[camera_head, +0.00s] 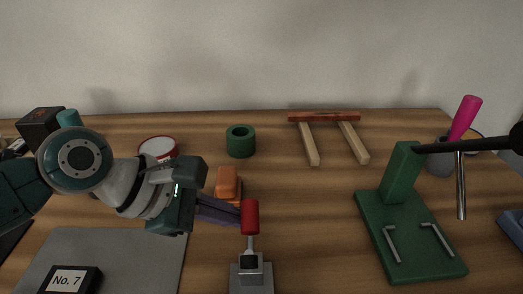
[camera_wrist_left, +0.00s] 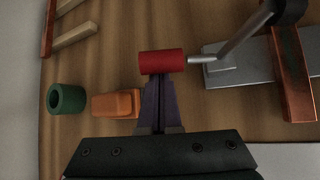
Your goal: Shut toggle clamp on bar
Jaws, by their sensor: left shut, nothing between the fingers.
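The toggle clamp's red handle (camera_head: 250,217) stands upright on a metal lever above its grey base (camera_head: 250,276), at the bottom middle of the head view. The left wrist view shows the same red handle (camera_wrist_left: 162,62) and its rod. A copper-coloured bar (camera_wrist_left: 292,75) lies across the grey plate (camera_wrist_left: 240,65) there; it is not seen in the head view. My left gripper (camera_head: 238,213) is shut and empty. Its purple fingertips (camera_wrist_left: 160,80) are right beside the handle; whether they touch it I cannot tell. My right gripper is not in view.
An orange block (camera_head: 228,182) sits just behind my left fingers. A green ring (camera_head: 240,141), a wooden frame (camera_head: 325,118) and a red-rimmed tin (camera_head: 158,147) stand farther back. A green stand (camera_head: 403,175) is at right. A grey mat (camera_head: 130,250) holds a "No. 7" block (camera_head: 70,280).

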